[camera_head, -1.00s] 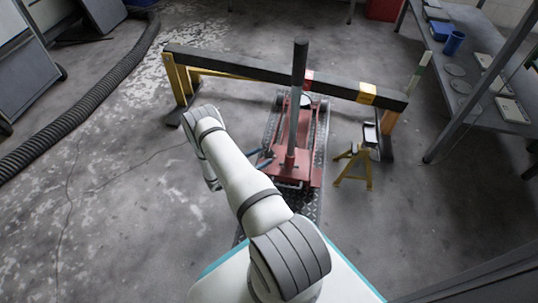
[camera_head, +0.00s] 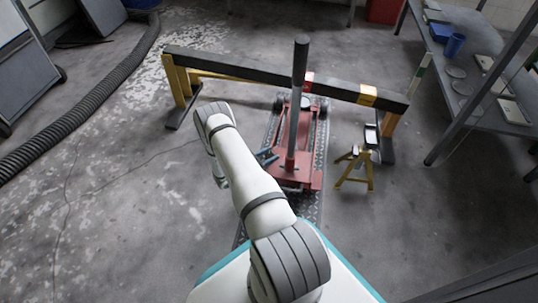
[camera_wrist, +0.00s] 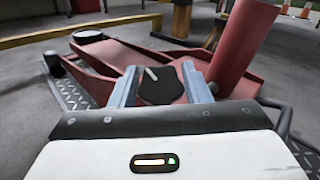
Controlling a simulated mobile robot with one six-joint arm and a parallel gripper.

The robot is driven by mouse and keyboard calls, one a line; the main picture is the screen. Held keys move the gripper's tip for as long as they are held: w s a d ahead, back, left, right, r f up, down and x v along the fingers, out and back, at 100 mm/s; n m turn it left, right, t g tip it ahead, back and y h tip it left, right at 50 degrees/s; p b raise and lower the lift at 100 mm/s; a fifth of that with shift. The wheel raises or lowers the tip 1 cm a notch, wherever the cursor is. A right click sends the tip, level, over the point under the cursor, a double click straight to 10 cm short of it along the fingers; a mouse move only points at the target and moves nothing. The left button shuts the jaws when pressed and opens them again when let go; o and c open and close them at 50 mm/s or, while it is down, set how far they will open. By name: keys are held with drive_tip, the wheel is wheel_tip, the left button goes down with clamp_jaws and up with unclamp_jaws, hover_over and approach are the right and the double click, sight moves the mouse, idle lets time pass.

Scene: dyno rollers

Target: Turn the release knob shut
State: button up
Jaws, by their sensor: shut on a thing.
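The release knob (camera_wrist: 160,86) is black with a white pointer line and sits on the red floor jack (camera_wrist: 118,58). In the wrist view the line leans up and to the left. My gripper (camera_wrist: 161,90) has its two blue-grey fingers on either side of the knob, shut on it. In the head view the jack (camera_head: 292,178) stands on the floor with its long handle (camera_head: 297,100) upright. My gripper (camera_head: 266,157) is at the jack's left side there, and the knob is too small to make out.
A black and yellow beam (camera_head: 270,80) on legs spans the floor over the jack's far part. A yellow stand (camera_head: 356,165) is right of the jack. A grey workbench (camera_head: 475,80) is at the right. A hose (camera_head: 90,95) lies at the left, with open floor nearer.

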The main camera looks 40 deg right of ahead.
drive_tip(key=shift+c, duration=1.3)
drive_tip(key=m+g+y, duration=0.1)
drive_tip(key=m+g, duration=0.5)
drive_tip(key=m, duration=0.1)
drive_tip(key=shift+s+y, duration=0.1)
drive_tip(key=shift+y, duration=0.3)
drive_tip(key=shift+m+g+y, duration=0.75)
drive_tip(key=shift+m+g, duration=0.1)
drive_tip(key=shift+m, duration=0.45)
drive_tip(key=shift+m+g+y, duration=0.75)
drive_tip(key=shift+m+g, duration=0.1)
drive_tip(key=shift+m, duration=0.45)
drive_tip(key=o, duration=1)
